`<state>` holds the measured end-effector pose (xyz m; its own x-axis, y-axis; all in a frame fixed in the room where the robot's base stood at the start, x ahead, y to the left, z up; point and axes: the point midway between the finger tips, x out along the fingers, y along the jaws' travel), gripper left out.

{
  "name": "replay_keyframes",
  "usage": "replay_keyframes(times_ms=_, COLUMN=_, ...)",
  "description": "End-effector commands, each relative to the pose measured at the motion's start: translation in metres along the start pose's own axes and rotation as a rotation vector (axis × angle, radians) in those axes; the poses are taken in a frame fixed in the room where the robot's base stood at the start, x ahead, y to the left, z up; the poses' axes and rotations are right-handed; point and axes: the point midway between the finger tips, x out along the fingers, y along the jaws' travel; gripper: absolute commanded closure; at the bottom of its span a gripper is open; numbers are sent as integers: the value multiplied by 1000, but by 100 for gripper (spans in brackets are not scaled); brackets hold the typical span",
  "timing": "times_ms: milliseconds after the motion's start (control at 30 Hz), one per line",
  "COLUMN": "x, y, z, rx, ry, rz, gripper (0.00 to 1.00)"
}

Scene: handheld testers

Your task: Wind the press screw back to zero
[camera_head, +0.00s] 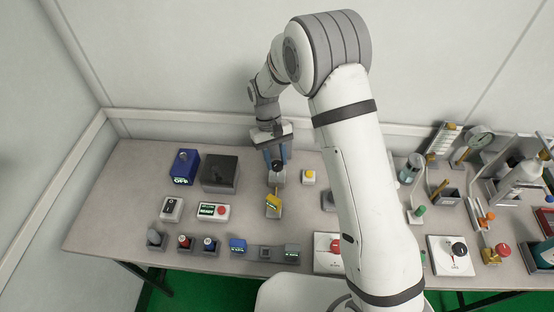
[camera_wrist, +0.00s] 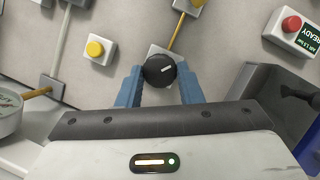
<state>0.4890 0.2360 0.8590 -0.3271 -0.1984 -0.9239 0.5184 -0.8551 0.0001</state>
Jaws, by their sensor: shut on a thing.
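A round black knob (camera_wrist: 160,70) with a white pointer line sits on a small light-grey base (camera_wrist: 153,49). In the wrist view the line points right and slightly up. My gripper (camera_wrist: 159,76) is shut on this knob, with one blue finger on each side of it. In the head view the knob (camera_head: 277,165) and my gripper (camera_head: 276,157) are at the back middle of the table, the fingers reaching down from above. I cannot read a scale or a zero mark around the knob.
A yellow button box (camera_head: 309,176) stands just right of the knob, and a dark grey box (camera_head: 220,174) stands to its left. A yellow lever (camera_head: 273,201) is in front. More testers crowd the right of the grey table (camera_head: 120,208); its left end is clear.

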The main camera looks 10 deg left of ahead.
Motion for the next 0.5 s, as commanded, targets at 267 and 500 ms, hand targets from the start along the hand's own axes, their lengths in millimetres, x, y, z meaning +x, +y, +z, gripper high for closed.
replay_keyframes(times_ms=267, x=1, y=-4, z=-1, rx=-243, ry=2, rz=101, gripper=90)
replay_keyframes(times_ms=500, x=1, y=-5, z=1, rx=-430, ry=1, rz=178, gripper=90)
